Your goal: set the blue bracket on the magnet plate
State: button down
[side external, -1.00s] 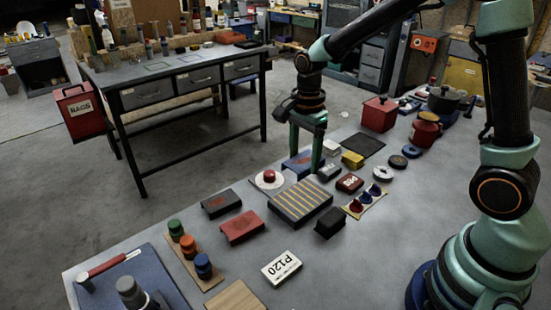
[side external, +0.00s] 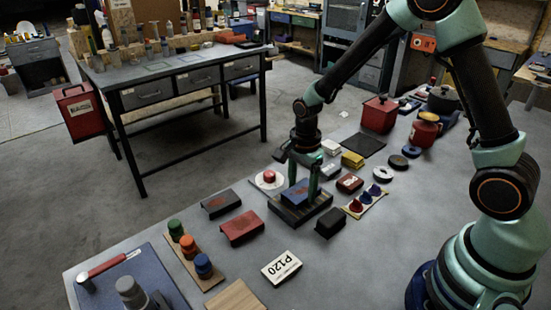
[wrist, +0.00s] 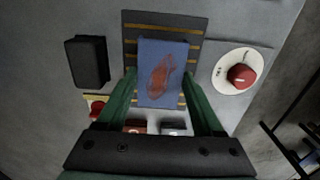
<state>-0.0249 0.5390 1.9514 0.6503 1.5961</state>
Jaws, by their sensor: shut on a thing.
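The blue bracket (side external: 298,191) has a reddish-brown patch on top. My gripper (side external: 303,190) points down with its two green fingers shut on the bracket's sides. The magnet plate (side external: 318,208) is dark with yellow stripes and lies flat on the grey work surface. The bracket is over the plate; I cannot tell whether it touches it or hangs just above. In the wrist view the bracket (wrist: 162,65) covers the plate's middle, roughly lined up with it, and the plate's striped far end (wrist: 165,24) shows beyond.
A white disc with a red knob (side external: 268,178) stands left of the plate. A black block (side external: 330,223) is close on the right. A red block (side external: 241,227) and a dark block (side external: 221,203) lie to the left. Several small items crowd the area behind.

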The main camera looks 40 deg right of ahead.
aim_at(301, 190)
jog(key=shift+f, duration=0.15)
jog(key=shift+c, duration=0.2)
grip_release()
notch_tip(301, 190, up, 12)
jog(key=f, duration=0.1)
jog(key=s+d+r+n+t, duration=0.1)
jog(key=s+r+n+t, duration=0.4)
jog(key=s+r+n, duration=0.6)
jog(key=n, duration=0.7)
jog(key=shift+t, duration=0.3)
